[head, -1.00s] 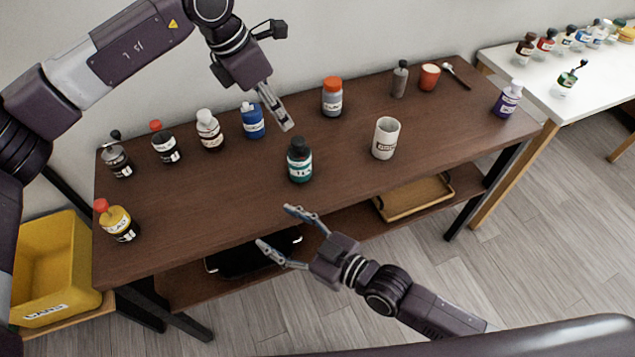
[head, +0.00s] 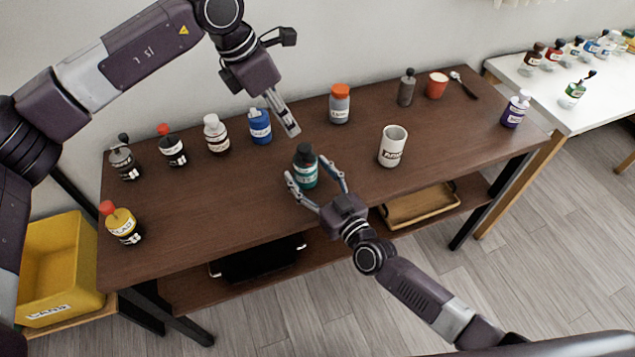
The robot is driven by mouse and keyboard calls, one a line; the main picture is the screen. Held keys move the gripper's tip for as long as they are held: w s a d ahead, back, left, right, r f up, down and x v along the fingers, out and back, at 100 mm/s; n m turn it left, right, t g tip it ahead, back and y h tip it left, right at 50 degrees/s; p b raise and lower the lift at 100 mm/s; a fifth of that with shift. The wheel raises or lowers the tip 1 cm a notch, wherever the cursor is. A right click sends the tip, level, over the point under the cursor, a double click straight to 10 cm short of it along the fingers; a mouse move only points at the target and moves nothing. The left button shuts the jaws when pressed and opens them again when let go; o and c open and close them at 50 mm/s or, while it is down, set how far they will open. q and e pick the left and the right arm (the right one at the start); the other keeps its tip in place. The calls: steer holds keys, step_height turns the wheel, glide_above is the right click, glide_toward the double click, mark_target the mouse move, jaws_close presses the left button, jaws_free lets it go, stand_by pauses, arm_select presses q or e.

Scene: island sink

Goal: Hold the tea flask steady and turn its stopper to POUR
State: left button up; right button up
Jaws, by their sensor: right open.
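A teal flask (head: 306,174) with a dark stopper (head: 304,152) stands upright near the middle of the brown table; its label is too small to read. My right gripper (head: 308,168) is open, its fingers spread on either side of the flask from the front. I cannot tell whether either finger touches it. My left gripper (head: 292,128) hangs above and behind the flask, apart from the stopper, pointing down to the right. Its fingers appear nearly edge-on, so I cannot tell whether they are open. The stopper's markings cannot be read.
A white mug (head: 392,150) stands right of the flask. Blue (head: 260,127), white (head: 216,136) and grey orange-capped (head: 340,104) bottles stand behind. A yellow bottle (head: 122,226) is at the front left. The table (head: 220,205) is clear at front left of the flask.

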steer(key=shift+x, duration=0.75)
steer(key=shift+c, duration=0.6)
steer(key=c, duration=1.2)
steer(key=shift+c, duration=0.2)
